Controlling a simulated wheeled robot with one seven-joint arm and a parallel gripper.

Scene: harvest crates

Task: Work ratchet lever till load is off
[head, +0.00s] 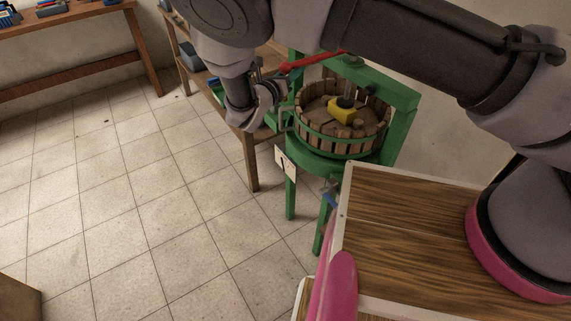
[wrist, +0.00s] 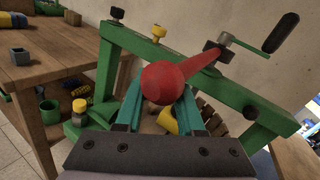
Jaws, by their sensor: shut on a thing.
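The press has a green frame (head: 400,125) and a wooden slatted basket (head: 318,130). A yellow block (head: 341,110) sits under the screw, on wooden pieces in the basket. The red ratchet lever (head: 314,61) reaches left from the top of the frame. In the wrist view, the lever's round red end (wrist: 163,83) lies between the teal fingers of my gripper (wrist: 160,108), which is shut on it. The lever's shaft runs up to a black hub beside a crank with a black handle (wrist: 280,33).
A wooden table (wrist: 50,75) with small boxes stands left of the press in the wrist view. A workbench (head: 75,22) stands at the back left of the head view. The tiled floor (head: 120,200) left of the press is clear.

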